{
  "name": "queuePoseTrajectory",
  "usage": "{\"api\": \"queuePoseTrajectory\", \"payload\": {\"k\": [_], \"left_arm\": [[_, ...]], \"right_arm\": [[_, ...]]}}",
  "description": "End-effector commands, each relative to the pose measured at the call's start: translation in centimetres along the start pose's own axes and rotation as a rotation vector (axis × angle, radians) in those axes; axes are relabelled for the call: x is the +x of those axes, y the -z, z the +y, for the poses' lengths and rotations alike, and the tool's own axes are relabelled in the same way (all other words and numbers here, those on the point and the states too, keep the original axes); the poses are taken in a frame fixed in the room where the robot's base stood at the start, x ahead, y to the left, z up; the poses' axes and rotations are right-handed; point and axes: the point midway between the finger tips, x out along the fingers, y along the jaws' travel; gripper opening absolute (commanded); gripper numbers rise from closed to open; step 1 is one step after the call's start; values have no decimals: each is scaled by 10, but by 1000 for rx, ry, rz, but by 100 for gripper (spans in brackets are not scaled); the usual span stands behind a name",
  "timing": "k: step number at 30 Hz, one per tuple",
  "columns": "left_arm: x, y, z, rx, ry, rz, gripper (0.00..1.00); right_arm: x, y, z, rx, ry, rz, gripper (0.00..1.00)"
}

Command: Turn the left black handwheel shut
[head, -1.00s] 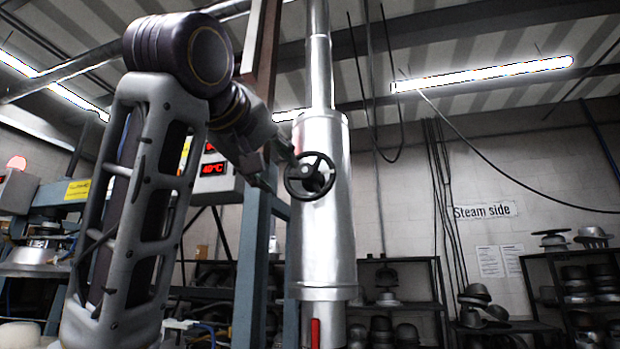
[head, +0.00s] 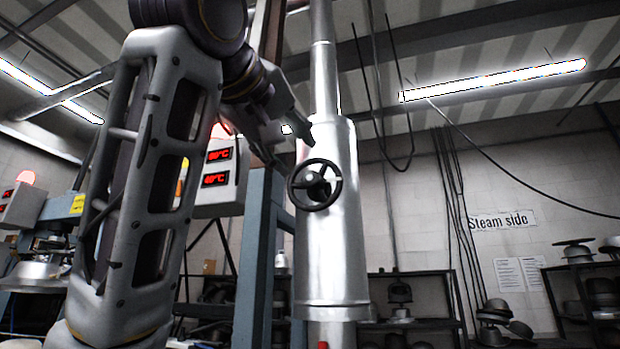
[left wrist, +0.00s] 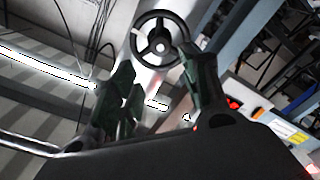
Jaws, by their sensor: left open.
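The black handwheel (head: 315,185) is a round rim with spokes and a hub on the front of a shiny metal cylinder (head: 331,252). It faces me and also shows in the left wrist view (left wrist: 160,40), just past the fingertips. My left gripper (head: 289,152) is open and empty, at the upper left of the wheel. One finger reaches just above the rim and the other is partly hidden behind the arm links. In the left wrist view the fingers (left wrist: 160,76) stand apart with the wheel beyond the gap between them. Contact with the rim cannot be told. My right gripper is not in view.
A blue steel post (head: 257,262) stands left of the cylinder, with a box of red temperature displays (head: 217,170) beside it. A red part (head: 322,345) shows below the cylinder. Hat shelves (head: 410,300) stand behind. The space right of the wheel looks open.

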Motion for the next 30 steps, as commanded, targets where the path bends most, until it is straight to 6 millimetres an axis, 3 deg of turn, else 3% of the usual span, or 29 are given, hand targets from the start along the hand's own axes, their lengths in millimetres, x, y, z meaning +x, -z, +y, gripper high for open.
{"api": "queuePoseTrajectory", "payload": {"k": [14,30], "left_arm": [[50,1,0,-1,3,-1,46],[119,1,0,-1,2,-1,46]], "right_arm": [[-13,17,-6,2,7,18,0],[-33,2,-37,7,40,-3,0]]}}
